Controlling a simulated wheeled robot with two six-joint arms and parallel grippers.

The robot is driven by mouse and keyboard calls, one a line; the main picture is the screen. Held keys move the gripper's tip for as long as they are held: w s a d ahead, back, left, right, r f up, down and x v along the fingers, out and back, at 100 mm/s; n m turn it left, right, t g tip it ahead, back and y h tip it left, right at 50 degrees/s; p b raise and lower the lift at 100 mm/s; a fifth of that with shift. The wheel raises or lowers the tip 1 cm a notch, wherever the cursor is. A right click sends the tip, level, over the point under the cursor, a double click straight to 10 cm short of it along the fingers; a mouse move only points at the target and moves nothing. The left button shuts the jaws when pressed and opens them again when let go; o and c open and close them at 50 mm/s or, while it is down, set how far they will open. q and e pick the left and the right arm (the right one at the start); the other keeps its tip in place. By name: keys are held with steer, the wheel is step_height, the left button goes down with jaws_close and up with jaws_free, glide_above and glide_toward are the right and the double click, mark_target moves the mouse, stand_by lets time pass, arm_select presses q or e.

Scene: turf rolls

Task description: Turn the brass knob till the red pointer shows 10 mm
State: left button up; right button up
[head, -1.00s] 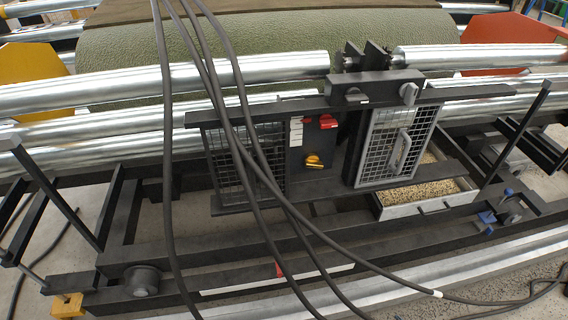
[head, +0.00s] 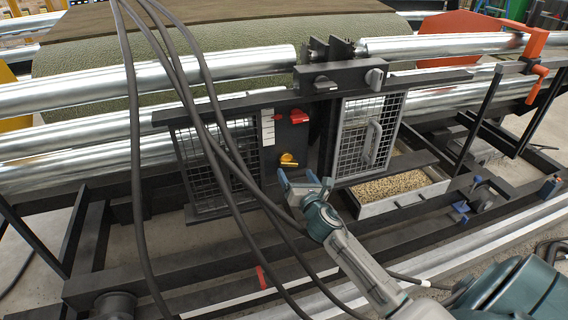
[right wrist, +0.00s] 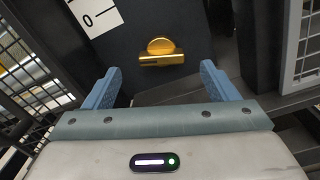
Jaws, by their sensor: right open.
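The brass knob (head: 288,160) sits on the dark panel between two mesh doors; it also shows in the right wrist view (right wrist: 161,47), with a bar across its lower part. Above it is a white scale strip (head: 267,127) with dark marks; its lower end, with a 0, shows in the right wrist view (right wrist: 97,15). A small red pointer (head: 278,117) is near the scale's upper part; its exact reading is too small to tell. My right gripper (head: 304,181) is open and empty, just below the knob and apart from it; its blue fingers (right wrist: 160,70) point towards the knob.
A larger red part (head: 299,116) is right of the pointer. Thick dark cables (head: 190,110) hang across the left mesh door. The right mesh door (head: 365,135) has a grey handle. A tray of pellets (head: 385,203) lies low on the right.

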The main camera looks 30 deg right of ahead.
mark_target(290, 163)
steer(key=x, duration=0.6)
steer(key=shift+x, duration=0.75)
steer(key=shift+c, duration=0.4)
steer(key=c, duration=0.9)
steer(key=shift+m, duration=0.4)
